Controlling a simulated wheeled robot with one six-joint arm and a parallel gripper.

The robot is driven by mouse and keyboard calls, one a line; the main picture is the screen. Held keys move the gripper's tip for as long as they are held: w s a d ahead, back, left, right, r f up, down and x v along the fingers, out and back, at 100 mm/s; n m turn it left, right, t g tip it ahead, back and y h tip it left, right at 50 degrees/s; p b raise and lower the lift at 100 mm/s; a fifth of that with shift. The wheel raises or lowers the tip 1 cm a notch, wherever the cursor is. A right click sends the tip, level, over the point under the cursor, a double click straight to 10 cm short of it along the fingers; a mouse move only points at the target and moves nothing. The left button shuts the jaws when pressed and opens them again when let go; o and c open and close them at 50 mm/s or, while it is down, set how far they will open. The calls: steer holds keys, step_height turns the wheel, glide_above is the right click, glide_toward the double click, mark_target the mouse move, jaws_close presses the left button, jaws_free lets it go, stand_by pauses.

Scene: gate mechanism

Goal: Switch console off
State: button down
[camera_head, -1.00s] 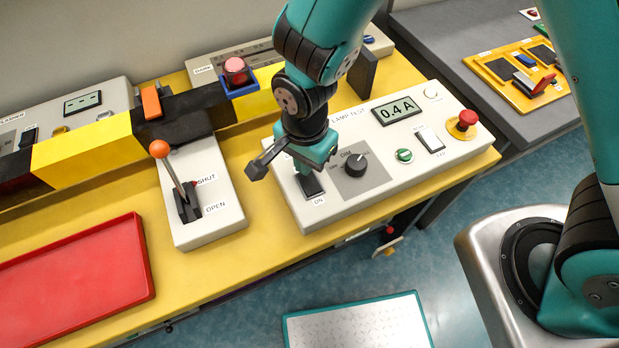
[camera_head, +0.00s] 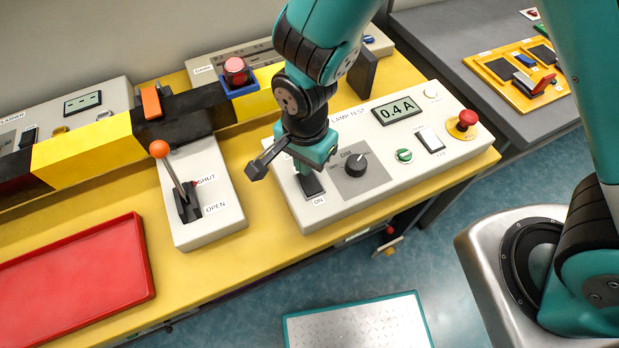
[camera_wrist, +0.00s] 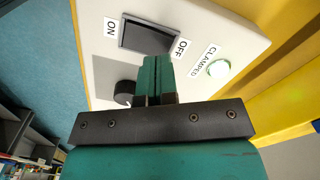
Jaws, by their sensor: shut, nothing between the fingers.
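The console (camera_head: 400,165) is a pale box on the yellow bench with a display reading 0.4 A. Its black rocker switch (camera_head: 311,186) has an ON label at its near end in the head view. In the wrist view the rocker (camera_wrist: 148,38) lies between the ON label and the OFF label (camera_wrist: 181,47). My gripper (camera_wrist: 157,62) is shut and empty, its fingertips over the rocker's OFF side. I cannot tell whether they touch it. In the head view my gripper (camera_head: 312,165) hides the far end of the rocker.
A dark dimmer knob (camera_head: 355,165), a green knob (camera_head: 404,156) and a red mushroom button (camera_head: 466,119) stand on the console. An orange-tipped lever (camera_head: 172,170) on a SHUT/OPEN box stands to the left. A red tray (camera_head: 75,280) lies at the front left.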

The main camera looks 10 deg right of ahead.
steer(key=shift+f+b, duration=0.95)
steer(key=shift+f, duration=0.4)
stand_by(0.6)
steer(key=shift+r, duration=0.1)
steer(key=shift+r+p, duration=3.05)
steer(key=shift+r, duration=0.4)
steer(key=shift+r, duration=0.15)
steer(key=s+d+r+n+y, duration=0.1)
steer(key=s+d+r+n, duration=0.2)
steer(key=r+n, duration=0.2)
steer(key=s+d+r+n+y, duration=0.1)
steer(key=s+d+r+n, duration=0.2)
steer(key=r, duration=0.7)
steer(key=s+d+r+n+y, duration=0.2)
steer(key=s+d+r+n, duration=0.2)
steer(key=r+n, duration=0.4)
steer(key=shift+s+r, duration=0.2)
